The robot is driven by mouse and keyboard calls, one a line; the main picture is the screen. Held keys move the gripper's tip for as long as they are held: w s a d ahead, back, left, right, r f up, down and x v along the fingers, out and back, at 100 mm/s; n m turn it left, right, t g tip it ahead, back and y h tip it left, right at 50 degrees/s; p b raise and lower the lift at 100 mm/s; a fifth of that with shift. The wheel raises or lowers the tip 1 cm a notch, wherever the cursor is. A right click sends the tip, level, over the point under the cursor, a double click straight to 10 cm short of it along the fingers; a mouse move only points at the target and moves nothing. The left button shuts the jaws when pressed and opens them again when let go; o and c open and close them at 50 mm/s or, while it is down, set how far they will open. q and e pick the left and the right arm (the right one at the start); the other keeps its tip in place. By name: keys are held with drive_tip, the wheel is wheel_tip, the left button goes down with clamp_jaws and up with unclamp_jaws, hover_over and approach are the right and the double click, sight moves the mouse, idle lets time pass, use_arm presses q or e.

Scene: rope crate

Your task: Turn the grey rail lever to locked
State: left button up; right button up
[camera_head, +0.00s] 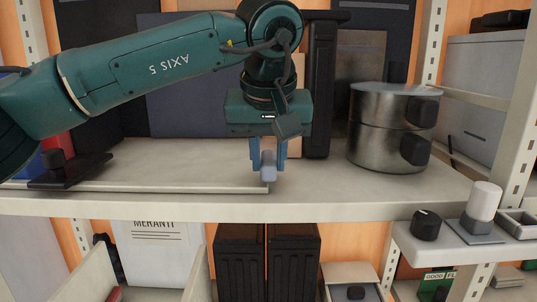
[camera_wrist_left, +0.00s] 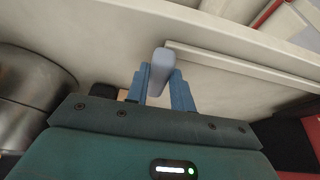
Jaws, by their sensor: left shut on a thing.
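The grey rail lever (camera_head: 268,166) is at the right end of a pale rail (camera_head: 190,188) along the shelf's front. My left gripper (camera_head: 267,152) comes down from above with its blue fingers on either side of the lever, shut on it. In the left wrist view the lever (camera_wrist_left: 159,72) stands between the blue fingertips (camera_wrist_left: 163,78), and the rail (camera_wrist_left: 240,67) runs off to the right from beside it. The lever's base is partly hidden by the fingers. My right gripper is in neither view.
A two-tier metal pot (camera_head: 388,130) stands to the right of the gripper, with a gap between. Dark panels and a tall black case (camera_head: 319,90) stand behind. A black knob (camera_head: 425,225) and a white cylinder (camera_head: 484,202) sit on a side ledge at right.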

use_arm(q)
clamp_jaws()
